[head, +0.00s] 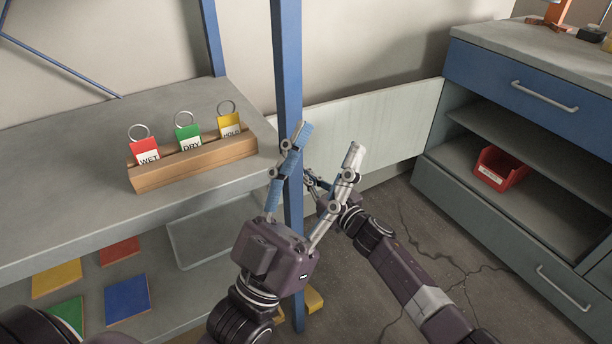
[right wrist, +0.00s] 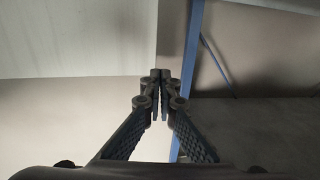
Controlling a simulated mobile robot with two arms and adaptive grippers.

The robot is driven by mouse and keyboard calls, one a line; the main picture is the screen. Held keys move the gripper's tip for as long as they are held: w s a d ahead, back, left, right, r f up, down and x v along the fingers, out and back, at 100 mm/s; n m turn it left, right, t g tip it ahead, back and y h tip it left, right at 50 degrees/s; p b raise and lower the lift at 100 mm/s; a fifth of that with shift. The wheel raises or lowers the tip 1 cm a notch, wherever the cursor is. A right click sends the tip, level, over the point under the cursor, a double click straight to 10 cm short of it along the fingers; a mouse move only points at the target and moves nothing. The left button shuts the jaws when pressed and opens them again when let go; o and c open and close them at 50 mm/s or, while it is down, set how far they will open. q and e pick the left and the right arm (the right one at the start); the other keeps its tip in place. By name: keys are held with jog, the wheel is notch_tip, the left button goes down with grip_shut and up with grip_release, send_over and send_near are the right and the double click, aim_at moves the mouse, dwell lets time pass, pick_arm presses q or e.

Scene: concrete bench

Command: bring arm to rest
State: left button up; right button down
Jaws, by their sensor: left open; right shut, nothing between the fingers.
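My left gripper (head: 328,142) is open and empty, its fingers pointing up in front of the blue post. One finger is blue and the other pale. My right gripper (head: 312,182) is partly hidden behind the left gripper's pale finger; whether they touch I cannot tell. In the right wrist view its fingertips (right wrist: 160,76) are together with nothing between them. Both grippers are to the right of the wooden rack (head: 165,177), which holds the red WET tag (head: 145,150), green DRY tag (head: 188,137) and yellow HOLD tag (head: 230,124).
A blue post (head: 287,60) stands close behind the left gripper at the concrete bench (head: 60,190). Coloured squares and a clear tray (head: 215,238) are on the lower shelf. A cabinet (head: 520,85) with a red bin (head: 497,170) stands right. Cracked floor lies between.

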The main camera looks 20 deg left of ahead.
pick_arm(q)
jog(key=shift+w+d+f+g+y, duration=0.25)
jog(key=shift+w+f+g, duration=0.15)
jog(key=shift+f, duration=0.15)
jog(key=shift+w+d+f+g+y, duration=0.1)
jog(key=shift+w+f+g+y, duration=0.2)
jog(key=shift+f, duration=0.25)
pick_arm(e)
jog(key=shift+s+d, duration=0.4)
